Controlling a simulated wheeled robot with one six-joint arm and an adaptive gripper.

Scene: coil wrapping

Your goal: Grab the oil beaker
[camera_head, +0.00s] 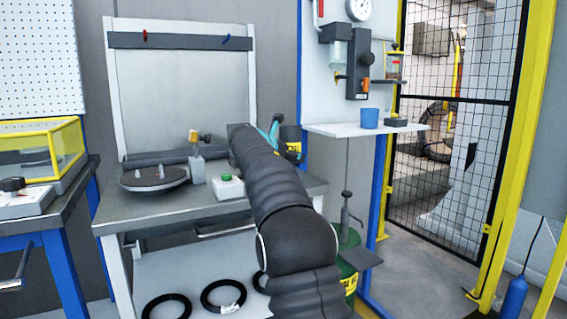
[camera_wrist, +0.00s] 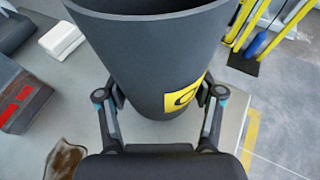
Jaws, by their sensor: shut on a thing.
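The oil beaker is a dark grey, tapered cup with a yellow label. It fills the upper middle of the wrist view (camera_wrist: 150,60) and shows partly behind my arm at the bench's right end in the head view (camera_head: 291,134). My gripper (camera_wrist: 162,98) is shut on it, with one finger on each side of its lower part. In the head view only a teal bit of my gripper (camera_head: 274,130) shows beside the beaker. I cannot tell whether its base touches the bench.
The workbench (camera_head: 125,220) carries a dark round plate (camera_head: 153,181) and a small green-and-white box (camera_head: 228,187). A brown puddle (camera_wrist: 66,158) lies near my gripper.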

